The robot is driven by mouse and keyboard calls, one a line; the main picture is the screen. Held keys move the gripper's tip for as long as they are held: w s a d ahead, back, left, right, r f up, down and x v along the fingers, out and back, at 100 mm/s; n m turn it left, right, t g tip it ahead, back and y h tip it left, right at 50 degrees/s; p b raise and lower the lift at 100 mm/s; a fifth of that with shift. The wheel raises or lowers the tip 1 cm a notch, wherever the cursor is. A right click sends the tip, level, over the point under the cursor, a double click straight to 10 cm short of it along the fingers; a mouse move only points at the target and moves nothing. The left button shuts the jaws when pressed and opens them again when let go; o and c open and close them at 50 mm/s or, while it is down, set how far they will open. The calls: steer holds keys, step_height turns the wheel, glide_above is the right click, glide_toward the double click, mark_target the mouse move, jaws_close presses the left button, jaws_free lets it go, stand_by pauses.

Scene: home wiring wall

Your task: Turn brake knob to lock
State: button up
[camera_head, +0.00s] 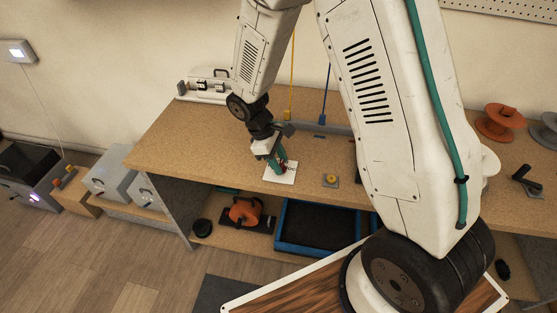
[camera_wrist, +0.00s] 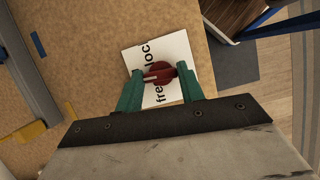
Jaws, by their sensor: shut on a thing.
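The brake knob (camera_wrist: 158,75) is red with a pale pointer bar, on a white label plate (camera_wrist: 182,49) lettered "free" and "lock". In the wrist view the pointer points left, toward the plate's edge. The plate (camera_head: 283,178) also shows in the head view, flat on the workbench near its front edge. My gripper (camera_wrist: 161,82) has green fingers, one on each side of the knob, shut on it. In the head view my gripper (camera_head: 279,166) reaches down onto the plate and hides most of the knob. Some of the lettering is covered by the knob.
The wooden workbench (camera_head: 210,130) is mostly bare left of my gripper. Orange and grey spools (camera_head: 497,122) stand at the far right. A blue tray (camera_head: 285,225) and an orange reel (camera_head: 244,211) lie below.

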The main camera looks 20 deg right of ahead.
steer(key=m+y, duration=0.1)
steer(key=m, duration=0.2)
steer(key=m+g+y, duration=0.1)
steer(key=m, duration=0.3)
steer(key=shift+w+d+g, duration=0.15)
steer(key=shift+d+g, duration=0.05)
steer(key=shift+g, duration=0.1)
steer(key=m+y, duration=0.2)
steer(key=m, duration=0.3)
steer(key=shift+d+m, duration=0.15)
steer(key=shift+m, duration=0.15)
steer(key=shift+y, duration=0.3)
steer(key=o, duration=1)
steer(key=shift+r, duration=0.1)
steer(key=v, duration=0.7)
steer(key=shift+r, duration=0.3)
